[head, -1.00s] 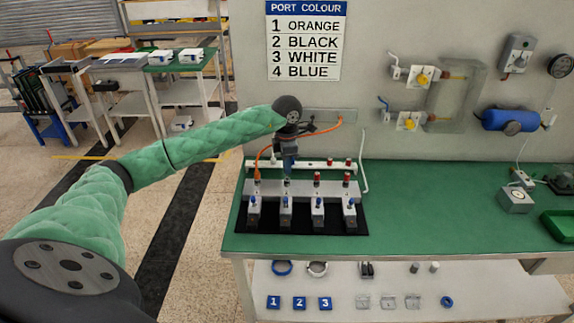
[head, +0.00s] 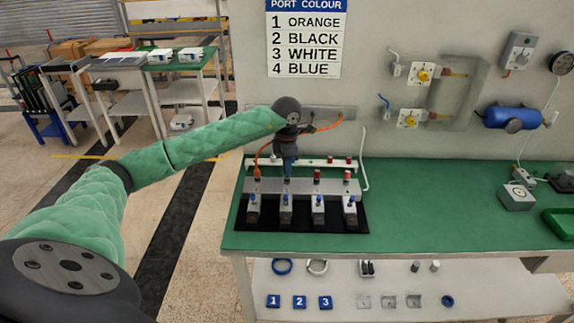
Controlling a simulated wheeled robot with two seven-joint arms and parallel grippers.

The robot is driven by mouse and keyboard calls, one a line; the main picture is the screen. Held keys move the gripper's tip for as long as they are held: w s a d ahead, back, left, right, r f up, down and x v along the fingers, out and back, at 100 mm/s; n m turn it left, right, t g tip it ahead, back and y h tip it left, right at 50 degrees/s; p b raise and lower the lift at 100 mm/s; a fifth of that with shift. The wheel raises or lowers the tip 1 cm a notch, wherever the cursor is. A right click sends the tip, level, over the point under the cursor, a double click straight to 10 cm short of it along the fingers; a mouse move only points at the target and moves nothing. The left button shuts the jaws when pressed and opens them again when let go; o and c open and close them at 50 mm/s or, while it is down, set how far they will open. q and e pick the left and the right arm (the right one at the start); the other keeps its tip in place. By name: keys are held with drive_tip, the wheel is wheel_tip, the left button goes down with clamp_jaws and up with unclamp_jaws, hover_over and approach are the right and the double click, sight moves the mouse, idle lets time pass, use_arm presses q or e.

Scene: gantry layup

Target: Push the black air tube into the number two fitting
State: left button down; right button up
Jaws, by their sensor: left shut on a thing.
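My left gripper (head: 289,171) points down over the second fitting (head: 287,183) of the grey valve block (head: 302,188). It is shut on the black air tube, which is too small and dark to pick out between the fingers. The fingertips are close above the fitting and hide most of it. I cannot tell whether the tube's end is inside it. An orange tube (head: 270,145) runs down to the first fitting (head: 257,174). The third fitting (head: 317,176) and fourth fitting (head: 347,175) show red tops. My right gripper is not in view.
The block stands on a black mat (head: 268,224) on the green bench (head: 430,205). A white tube (head: 364,160) rises at the block's right. A port colour chart (head: 304,40) on the wall gives black for two. The bench's middle is clear.

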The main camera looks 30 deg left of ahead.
use_arm(q)
drive_tip(key=shift+f+b, duration=0.4)
drive_tip(key=shift+f, duration=0.25)
drive_tip(key=c, duration=1.3)
unclamp_jaws()
wheel_tip(320, 180, up, 6)
drive_tip(key=shift+r+b, duration=0.1)
drive_tip(key=shift+b, duration=1.1)
drive_tip(key=shift+r, duration=0.75)
